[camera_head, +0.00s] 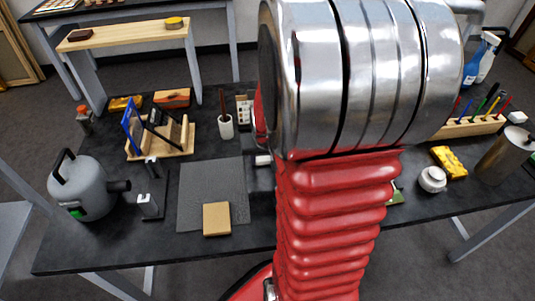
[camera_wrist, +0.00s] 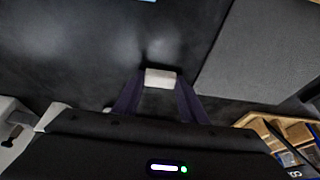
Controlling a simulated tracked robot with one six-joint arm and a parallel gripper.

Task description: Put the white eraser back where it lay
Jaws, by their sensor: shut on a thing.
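The white eraser (camera_wrist: 161,78) shows in the wrist view as a small pale block between the tips of my gripper (camera_wrist: 160,88). The two dark purple fingers are shut on it, one on each side. Dark table surface lies behind it; how high it is held, or whether it touches, I cannot tell. In the head view a small white piece that looks like the eraser (camera_head: 263,160) shows at the left edge of my red arm, right of the grey mat (camera_head: 212,180). My arm hides most of the gripper and the table there.
The grey mat's edge (camera_wrist: 262,50) is right of the gripper in the wrist view. A tan block (camera_head: 216,219) lies on its front edge.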

